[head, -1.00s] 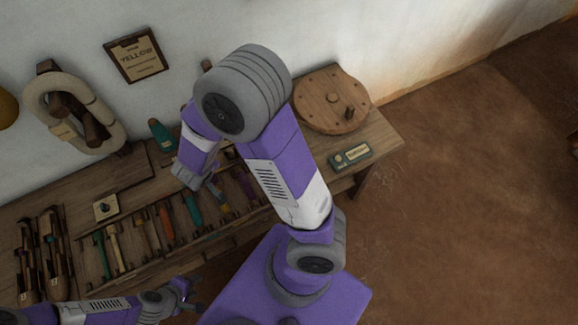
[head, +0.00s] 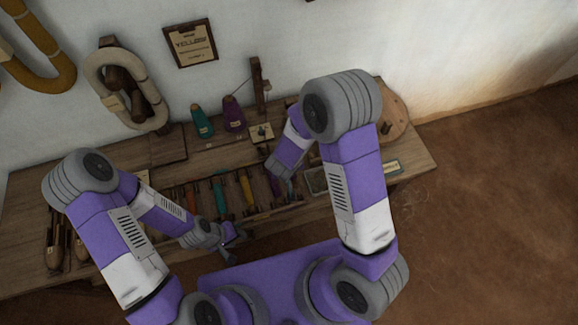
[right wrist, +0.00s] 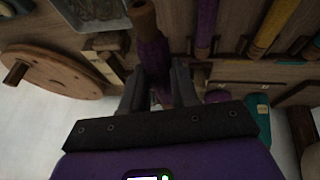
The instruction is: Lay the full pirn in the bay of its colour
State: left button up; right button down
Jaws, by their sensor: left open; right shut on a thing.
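In the right wrist view my right gripper (right wrist: 153,88) is shut on a purple pirn (right wrist: 152,52) with a bare wooden end. Another purple pirn (right wrist: 205,25) and a yellow one (right wrist: 268,25) lie in bays beside it. In the head view the divided rack shows orange (head: 191,200), teal (head: 219,196) and yellow (head: 246,190) pirns. The right gripper's fingertips are mostly hidden by my right arm, above the rack's right end. I cannot tell whether the held pirn touches the rack. My left gripper (head: 234,238) is open and empty, in front of the rack.
Teal (head: 201,122) and purple (head: 233,114) cones stand behind the rack. A grey tray (head: 316,181) and round wooden disc (head: 394,110) lie to the right. A sign reading YELLOW (head: 190,44) hangs on the wall. Shuttles (head: 54,240) lie at far left.

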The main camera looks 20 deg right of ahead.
jog(key=shift+a+f, duration=0.3)
jog(key=shift+f, duration=0.3)
notch_tip(320, 180, down, 6)
jog(key=b, duration=0.7)
jog(key=shift+r, duration=0.15)
jog(key=shift+f+b, duration=0.9)
jog(key=shift+f, duration=0.75)
jog(key=shift+c, duration=2.4)
grip_release()
jog(key=shift+s, duration=0.1)
